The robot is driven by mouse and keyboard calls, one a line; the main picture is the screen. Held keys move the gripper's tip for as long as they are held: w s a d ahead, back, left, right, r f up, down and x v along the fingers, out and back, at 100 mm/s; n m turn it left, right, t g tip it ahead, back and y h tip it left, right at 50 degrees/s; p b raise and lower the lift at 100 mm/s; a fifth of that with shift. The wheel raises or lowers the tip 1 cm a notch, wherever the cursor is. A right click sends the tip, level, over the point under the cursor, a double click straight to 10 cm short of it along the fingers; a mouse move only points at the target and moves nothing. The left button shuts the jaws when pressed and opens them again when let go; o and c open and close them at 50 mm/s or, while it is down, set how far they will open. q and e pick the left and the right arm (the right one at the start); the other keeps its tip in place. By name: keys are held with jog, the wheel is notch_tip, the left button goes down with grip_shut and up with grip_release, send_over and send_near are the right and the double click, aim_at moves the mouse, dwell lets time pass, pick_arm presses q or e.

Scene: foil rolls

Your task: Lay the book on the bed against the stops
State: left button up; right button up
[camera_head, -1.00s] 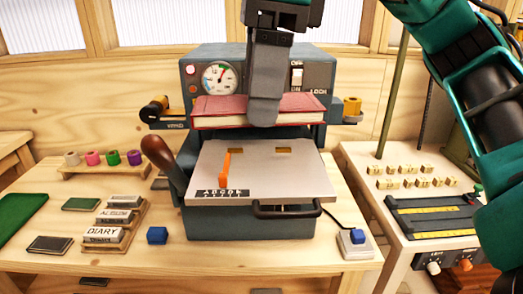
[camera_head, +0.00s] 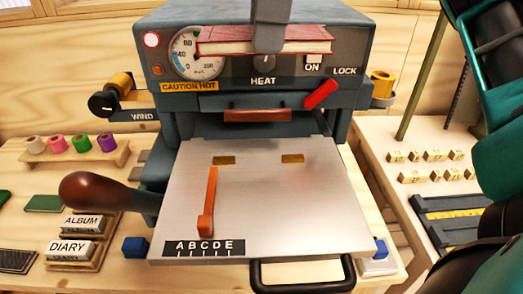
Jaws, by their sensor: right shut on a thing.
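A red book (camera_head: 225,41) with cream page edges is held flat in my right gripper (camera_head: 268,42), which is shut on it at its middle. The book hangs in the air in front of the press's control panel, above and behind the bed. The silver metal bed (camera_head: 260,205) of the press is bare and pulled out. It has two small brass stops (camera_head: 224,160) (camera_head: 292,158) towards the back and an orange bar stop (camera_head: 210,200) at the left. An ABCDE scale (camera_head: 205,247) sits at its front left. My left gripper is not in view.
The press (camera_head: 180,30) has a gauge, a red lamp, a HEAT knob and a red lock lever (camera_head: 321,94). A wooden-knobbed lever (camera_head: 95,192) juts out left of the bed. A black handle (camera_head: 300,286) is at its front. Foil rolls (camera_head: 80,144) stand at left.

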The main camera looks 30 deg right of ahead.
jog(key=shift+w+d+f, duration=0.1)
jog(key=shift+w, duration=0.1)
jog(key=b, duration=0.4)
send_over(263, 180)
notch_tip(263, 180, down, 9)
jog(key=f, duration=0.5)
jog(key=shift+s+d+f+b, duration=0.1)
jog(key=shift+d+f+b, duration=0.1)
jog(key=shift+b, duration=0.1)
notch_tip(263, 180, down, 5)
jog(key=shift+f+b, duration=0.1)
jog(key=shift+b, duration=0.2)
jog(key=shift+f, duration=0.1)
jog(key=shift+f+b, duration=0.3)
jog(key=shift+b, duration=0.05)
jog(key=o, duration=1.1)
jog(key=shift+r, duration=0.15)
